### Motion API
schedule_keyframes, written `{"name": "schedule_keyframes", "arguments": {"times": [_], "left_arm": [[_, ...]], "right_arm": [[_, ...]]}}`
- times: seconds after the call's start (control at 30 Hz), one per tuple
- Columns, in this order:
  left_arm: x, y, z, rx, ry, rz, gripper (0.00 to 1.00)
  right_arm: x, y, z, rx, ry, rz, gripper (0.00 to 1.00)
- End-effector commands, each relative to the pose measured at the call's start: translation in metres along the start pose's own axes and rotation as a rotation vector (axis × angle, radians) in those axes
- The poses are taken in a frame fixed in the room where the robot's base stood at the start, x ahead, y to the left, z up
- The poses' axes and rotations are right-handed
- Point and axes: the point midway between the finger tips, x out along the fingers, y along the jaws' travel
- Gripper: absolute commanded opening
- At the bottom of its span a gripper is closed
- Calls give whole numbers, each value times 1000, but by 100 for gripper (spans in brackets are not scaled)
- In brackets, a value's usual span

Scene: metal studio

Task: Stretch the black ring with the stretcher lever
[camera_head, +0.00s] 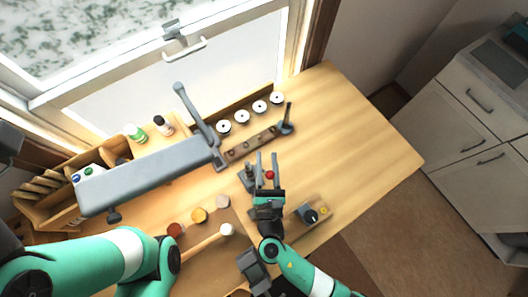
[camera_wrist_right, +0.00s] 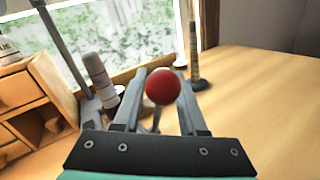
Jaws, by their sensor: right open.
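My right gripper (camera_head: 267,158) is open, its two fingers pointing toward the back of the bench. A red ball knob (camera_head: 269,174), apparently the stretcher lever's end, shows between the fingers. I cannot make out the black ring clearly.
An upright dark rod (camera_head: 287,118) and several white discs (camera_head: 242,117) stand behind the gripper. A mallet (camera_head: 227,229) lies in front. A black knob (camera_head: 310,215) is at right. The bench's right side is clear.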

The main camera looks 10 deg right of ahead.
Motion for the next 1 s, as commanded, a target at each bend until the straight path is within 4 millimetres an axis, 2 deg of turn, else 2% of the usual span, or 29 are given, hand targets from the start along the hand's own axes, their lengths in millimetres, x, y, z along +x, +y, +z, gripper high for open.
{"name": "schedule_keyframes", "arguments": {"times": [0.2, 0.27, 0.43, 0.47, 1.0], "left_arm": [[0, 0, 0, 0, 0, 0, 66], [0, 0, 0, 0, 0, 0, 66], [0, 0, 0, 0, 0, 0, 66], [0, 0, 0, 0, 0, 0, 66], [0, 0, 0, 0, 0, 0, 66]], "right_arm": [[0, 0, 0, 0, 0, 0, 41], [0, 0, 0, 0, 0, 0, 32], [0, 0, 0, 1, 0, 1, 1], [0, 0, 0, 1, 0, 1, 0], [0, 0, 0, 1, 0, 1, 0]]}}
